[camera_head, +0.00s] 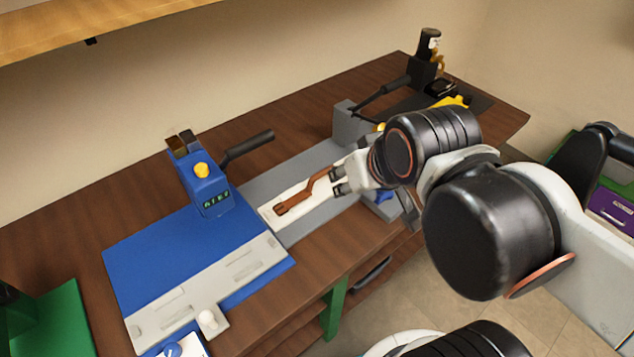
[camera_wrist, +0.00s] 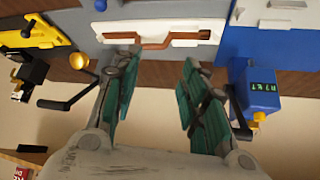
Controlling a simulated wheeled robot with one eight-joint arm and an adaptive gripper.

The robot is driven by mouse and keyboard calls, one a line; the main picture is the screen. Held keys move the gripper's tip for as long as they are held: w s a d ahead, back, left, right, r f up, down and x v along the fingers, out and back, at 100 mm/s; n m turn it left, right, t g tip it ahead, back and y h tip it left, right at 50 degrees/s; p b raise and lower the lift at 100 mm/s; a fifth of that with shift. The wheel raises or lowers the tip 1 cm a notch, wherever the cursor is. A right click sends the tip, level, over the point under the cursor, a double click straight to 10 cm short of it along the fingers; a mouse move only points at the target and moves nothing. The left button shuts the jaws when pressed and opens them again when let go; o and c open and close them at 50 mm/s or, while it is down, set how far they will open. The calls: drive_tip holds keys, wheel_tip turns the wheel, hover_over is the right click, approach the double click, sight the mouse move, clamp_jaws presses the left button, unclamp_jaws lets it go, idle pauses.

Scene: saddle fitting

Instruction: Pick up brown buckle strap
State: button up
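The brown buckle strap (camera_head: 294,202) lies in a white holder (camera_head: 271,214) on a grey strip of the bench. In the wrist view the strap (camera_wrist: 155,41) shows as a thin bent brown piece along the white holder (camera_wrist: 205,36), at the top of the picture. My gripper (camera_wrist: 163,58) is open, with its two fingers apart and nothing between them. Its fingertips point toward the strap and appear short of it. In the head view my gripper (camera_head: 338,180) is at the strap's right end. The exact gap there is hard to tell.
A blue device with a numeric display (camera_head: 208,187) and black lever stands left of the holder on a blue base (camera_head: 150,245). A grey block (camera_head: 349,122) and a black tool with a lever (camera_head: 425,75) stand farther right. The front brown bench top (camera_head: 310,255) is bare.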

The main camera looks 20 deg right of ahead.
drive_tip(key=shift+w, duration=0.1)
drive_tip(key=shift+c, duration=0.2)
drive_tip(key=m+g+p, duration=0.4)
drive_tip(key=m+g, duration=0.1)
drive_tip(key=m, duration=0.9)
hover_over(326, 170)
drive_tip(key=s+d, duration=0.1)
drive_tip(key=s, duration=0.1)
wheel_tip(326, 170, down, 6)
drive_tip(key=r, duration=0.1)
drive_tip(key=shift+y, duration=0.4)
drive_tip(key=b+x, duration=0.1)
drive_tip(key=x, duration=0.3)
drive_tip(key=b+x, duration=0.1)
drive_tip(key=x, duration=0.3)
drive_tip(key=shift+s+d+f, duration=0.15)
drive_tip(key=shift+d+f, duration=0.05)
drive_tip(key=shift+f, duration=0.2)
drive_tip(key=shift+a+b+x, duration=0.15)
drive_tip(key=shift+b+x, duration=0.6)
drive_tip(key=shift+x, duration=0.6)
drive_tip(key=shift+a+b+x, duration=0.2)
drive_tip(key=shift+b+x, duration=0.5)
drive_tip(key=shift+x, duration=0.65)
drive_tip(key=shift+r, duration=0.1)
clamp_jaws()
